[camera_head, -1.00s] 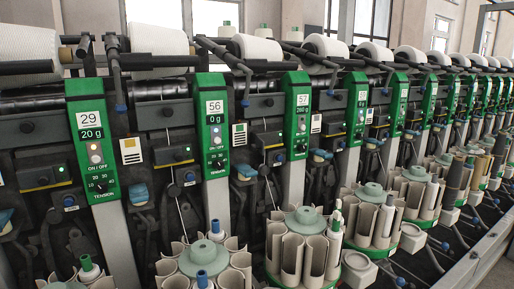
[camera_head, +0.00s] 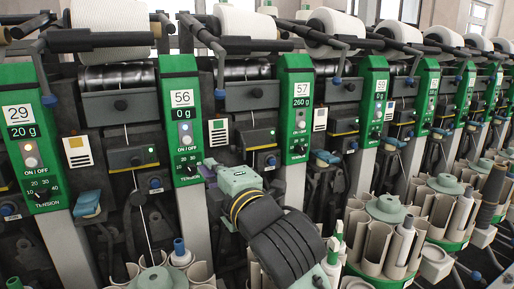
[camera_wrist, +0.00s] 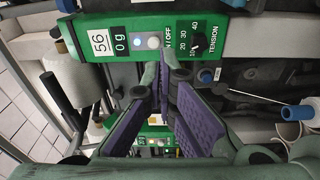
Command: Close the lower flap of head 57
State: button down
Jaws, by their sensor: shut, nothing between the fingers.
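Head 57 has a green panel (camera_head: 296,108) reading 57 and 260 g, right of centre in the head view. I cannot clearly tell its lower flap from the dark parts beside and below the panel, nor whether the flap is open. My gripper (camera_head: 206,167), with purple finger pads, is in front of the lower part of the head 56 panel (camera_head: 182,122), left of the head 57 panel. In the wrist view my gripper (camera_wrist: 164,72) has its fingertips together and empty, just below the head 56 panel (camera_wrist: 147,39). My wrist and arm hide parts below head 57.
The head 29 panel (camera_head: 30,135) is at the left. Blue-topped levers (camera_head: 87,203) (camera_head: 326,157) jut out between panels. Bobbin holders (camera_head: 388,208) stand along the front.

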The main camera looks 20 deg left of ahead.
jog(key=shift+h, duration=0.3)
jog(key=p+x, duration=0.1)
jog(key=x, duration=0.2)
jog(key=p+x, duration=0.1)
jog(key=x, duration=0.2)
jog(key=w+p+x, duration=0.1)
jog(key=x, duration=0.2)
jog(key=shift+w+d+f, duration=0.1)
jog(key=shift+w+f, duration=0.05)
jog(key=shift+w, duration=0.15)
jog(key=shift+w+d+f+p, duration=0.1)
jog(key=shift+w+d+p, duration=0.35)
jog(key=shift+d, duration=0.45)
jog(key=shift+w+d+p, duration=0.25)
jog(key=shift+w+d, duration=0.35)
jog(key=shift+d, duration=0.3)
jog(key=shift+d+n, duration=0.15)
jog(key=shift+n, duration=0.15)
jog(key=shift+d+g+y+b, duration=0.25)
jog(key=shift+g+y+b, duration=0.15)
jog(key=shift+b, duration=0.05)
jog(key=shift+d+n, duration=0.15)
jog(key=shift+n, duration=0.25)
